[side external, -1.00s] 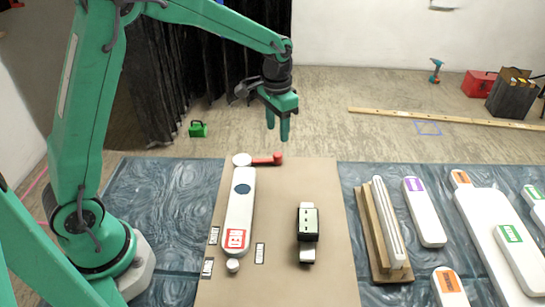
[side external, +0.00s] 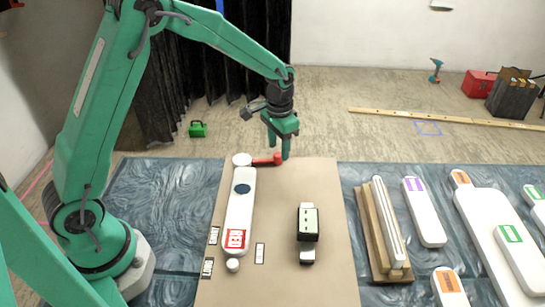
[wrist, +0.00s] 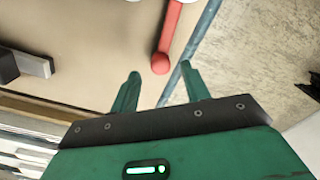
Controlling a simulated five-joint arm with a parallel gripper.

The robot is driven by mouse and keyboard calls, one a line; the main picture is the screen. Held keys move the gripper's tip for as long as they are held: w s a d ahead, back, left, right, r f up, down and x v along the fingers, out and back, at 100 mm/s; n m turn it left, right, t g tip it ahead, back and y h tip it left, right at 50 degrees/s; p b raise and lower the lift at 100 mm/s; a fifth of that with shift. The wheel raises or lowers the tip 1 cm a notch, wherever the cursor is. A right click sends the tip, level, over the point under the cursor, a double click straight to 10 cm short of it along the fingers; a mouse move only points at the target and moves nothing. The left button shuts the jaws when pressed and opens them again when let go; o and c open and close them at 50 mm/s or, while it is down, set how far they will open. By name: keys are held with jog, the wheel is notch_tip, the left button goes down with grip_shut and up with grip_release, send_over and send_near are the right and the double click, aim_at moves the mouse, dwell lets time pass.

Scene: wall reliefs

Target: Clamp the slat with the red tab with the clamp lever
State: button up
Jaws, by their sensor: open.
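The white slat (side external: 239,212) lies lengthwise on the brown board, with a red tab (side external: 236,239) at its near end and a dark blue round spot toward its far end. The clamp lever (side external: 264,161) is a red bar with a white round pivot (side external: 242,159) just beyond the slat's far end; the bar points right, away from the slat. My gripper (side external: 279,151) is low over the lever's free end, open and empty. In the wrist view, the lever's red ball end (wrist: 160,63) shows between the fingertips (wrist: 160,71), with gaps on both sides.
A black and white block (side external: 308,222) stands on the board (side external: 275,280) right of the slat. A wooden rack (side external: 378,235) and several white slats with purple, orange and green tabs lie farther right. A small white knob (side external: 232,265) is at the slat's near end.

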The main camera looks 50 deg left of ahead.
jog(key=shift+f, duration=1.2)
grip_shut()
